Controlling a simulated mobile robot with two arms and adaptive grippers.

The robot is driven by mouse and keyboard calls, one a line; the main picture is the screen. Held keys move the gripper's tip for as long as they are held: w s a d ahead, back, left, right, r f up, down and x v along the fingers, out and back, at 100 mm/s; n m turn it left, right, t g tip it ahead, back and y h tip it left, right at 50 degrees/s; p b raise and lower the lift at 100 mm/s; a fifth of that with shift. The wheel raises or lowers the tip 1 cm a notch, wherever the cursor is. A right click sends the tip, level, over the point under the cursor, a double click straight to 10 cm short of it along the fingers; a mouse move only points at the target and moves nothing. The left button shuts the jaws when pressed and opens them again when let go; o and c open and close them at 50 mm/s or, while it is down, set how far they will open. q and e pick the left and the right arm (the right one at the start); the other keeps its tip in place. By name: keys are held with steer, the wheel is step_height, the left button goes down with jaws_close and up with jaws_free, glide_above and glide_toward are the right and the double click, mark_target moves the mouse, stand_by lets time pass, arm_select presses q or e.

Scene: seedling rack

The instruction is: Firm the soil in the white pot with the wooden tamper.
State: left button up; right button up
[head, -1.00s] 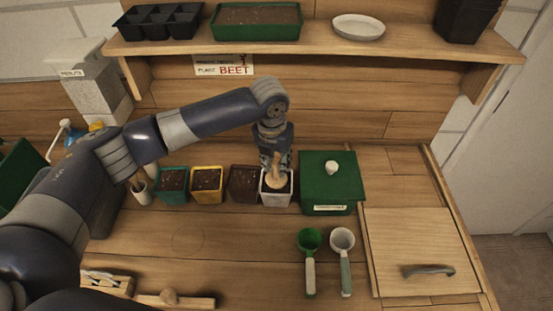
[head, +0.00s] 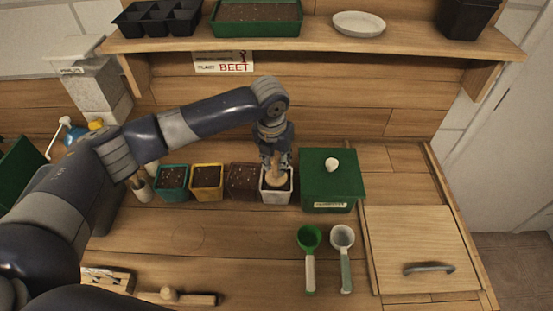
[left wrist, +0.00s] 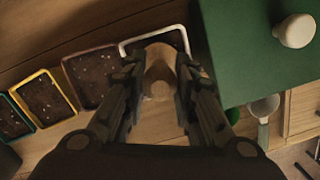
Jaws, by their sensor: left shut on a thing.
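The white pot (head: 276,197) stands at the right end of a row of pots, beside the green lidded box (head: 330,180). Its rim also shows in the left wrist view (left wrist: 153,36). My left gripper (head: 275,163) is above the pot, shut on the wooden tamper (head: 276,181). The tamper is roughly upright, with its round head inside the pot's rim, over the soil. In the left wrist view the tamper (left wrist: 159,72) shows between the two fingers. The head hides most of the soil, so I cannot tell how firmly it presses. My right gripper is not in view.
A brown pot (head: 243,182), a yellow pot (head: 207,183) and a teal pot (head: 172,183) stand in line to the left. A green scoop (head: 309,240) and a white scoop (head: 342,240) lie in front of the box.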

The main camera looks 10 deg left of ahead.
arm_select(q)
steer(key=shift+f, duration=0.1)
stand_by(0.4)
steer(key=shift+f, duration=0.55)
stand_by(0.9)
step_height(320, 180, up, 6)
steer(key=p, duration=0.5)
steer(key=shift+f+p, duration=0.15)
steer(key=shift+p, duration=0.15)
steer(key=shift+r+p, duration=1.65)
steer(key=shift+r, duration=0.25)
